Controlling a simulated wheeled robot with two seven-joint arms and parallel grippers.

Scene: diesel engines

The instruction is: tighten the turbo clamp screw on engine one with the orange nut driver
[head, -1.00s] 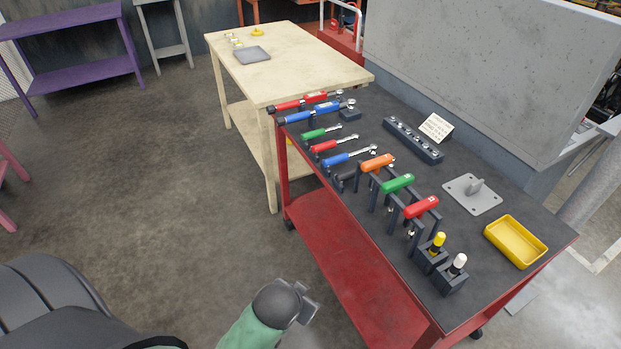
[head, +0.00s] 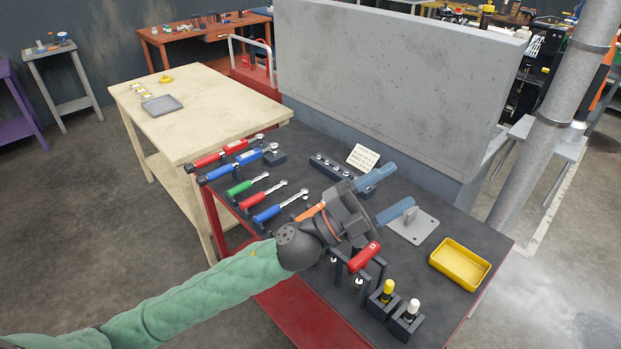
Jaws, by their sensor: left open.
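The orange nut driver (head: 311,212) sits in its dark rack on the tool cart, partly hidden behind my left gripper. My left gripper (head: 386,193) is over the cart at the rack, its two blue-grey fingers spread apart and pointing right and away. Nothing shows between the fingers, and whether the gripper touches the orange driver cannot be told. The green driver that stood beside it is hidden by the gripper. The red driver (head: 364,256) shows just below the gripper. My right gripper is not in view. No engine or turbo clamp screw can be made out.
Ratchets and torque wrenches (head: 232,152) lie at the cart's left. A socket rail (head: 334,167), a grey plate with a peg (head: 424,230) and a yellow tray (head: 460,264) are on the cart. A grey panel (head: 390,80) stands behind it. A wooden table (head: 200,118) adjoins at left.

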